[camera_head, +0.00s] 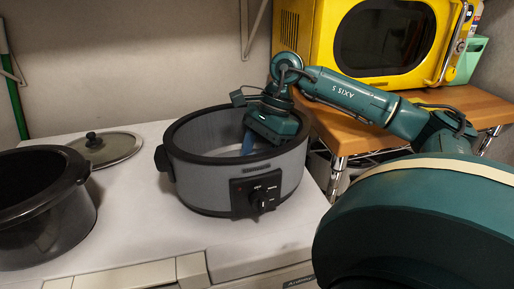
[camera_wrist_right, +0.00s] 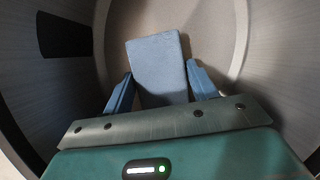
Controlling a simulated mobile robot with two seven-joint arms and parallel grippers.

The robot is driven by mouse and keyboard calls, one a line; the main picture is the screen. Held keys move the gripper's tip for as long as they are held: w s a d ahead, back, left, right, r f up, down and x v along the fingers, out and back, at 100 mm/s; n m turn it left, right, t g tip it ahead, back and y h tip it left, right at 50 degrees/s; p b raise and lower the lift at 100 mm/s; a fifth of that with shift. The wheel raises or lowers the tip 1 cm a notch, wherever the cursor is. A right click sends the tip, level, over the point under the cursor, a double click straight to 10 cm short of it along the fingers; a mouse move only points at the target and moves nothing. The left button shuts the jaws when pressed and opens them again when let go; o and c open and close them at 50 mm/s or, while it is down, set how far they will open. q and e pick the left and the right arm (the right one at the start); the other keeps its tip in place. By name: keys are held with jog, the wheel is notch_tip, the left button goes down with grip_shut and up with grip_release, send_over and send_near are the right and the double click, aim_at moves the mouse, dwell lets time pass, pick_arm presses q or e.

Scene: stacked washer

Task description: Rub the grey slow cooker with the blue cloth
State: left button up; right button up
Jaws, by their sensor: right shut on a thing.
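The grey slow cooker (camera_head: 215,178) stands upright and open on the white top, its dial facing me. My right gripper (camera_head: 250,140) reaches down inside it from the right. In the right wrist view, the blue cloth (camera_wrist_right: 158,62), a flat rectangular piece, sits between the blue fingers of my right gripper (camera_wrist_right: 160,88), which is shut on it. The cooker's pale inner wall and floor (camera_wrist_right: 215,40) surround them. I cannot tell whether the cloth touches the cooker. In the head view the gripper and rim mostly hide the cloth. My left gripper is not in view.
A black pot (camera_head: 45,225) stands at the left, with a glass lid (camera_head: 115,150) behind it. A yellow microwave (camera_head: 325,40) stands on a wooden shelf (camera_head: 480,105) at the back right. The white top (camera_head: 130,215) is clear between pot and cooker.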

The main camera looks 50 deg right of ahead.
jog(key=shift+w+a+r+p, duration=0.15)
jog(key=shift+w+a+p, duration=0.1)
jog(key=shift+a+p, duration=0.3)
jog(key=shift+w+a+r+p, duration=0.1)
jog(key=shift+w+a+p, duration=0.1)
jog(key=shift+a+p, duration=0.35)
jog(key=shift+w+a+f+p, duration=0.25)
jog(key=shift+w+a+p, duration=0.1)
jog(key=shift+a+p, duration=0.25)
jog(key=shift+w+a+r, duration=0.1)
jog(key=shift+w+a, duration=0.1)
jog(key=shift+a, duration=0.35)
jog(key=shift+w+a+p, duration=0.35)
jog(key=shift+a, duration=0.3)
jog(key=shift+w+a+p, duration=0.3)
jog(key=shift+a+p, duration=0.05)
jog(key=shift+a, duration=0.3)
jog(key=shift+w+a, duration=0.3)
jog(key=shift+a, duration=0.35)
jog(key=shift+w+a+p, duration=0.2)
jog(key=shift+w+a, duration=0.1)
jog(key=shift+a, duration=0.3)
jog(key=shift+w+a+p, duration=0.2)
jog(key=shift+w+a, duration=0.1)
jog(key=shift+a, duration=0.25)
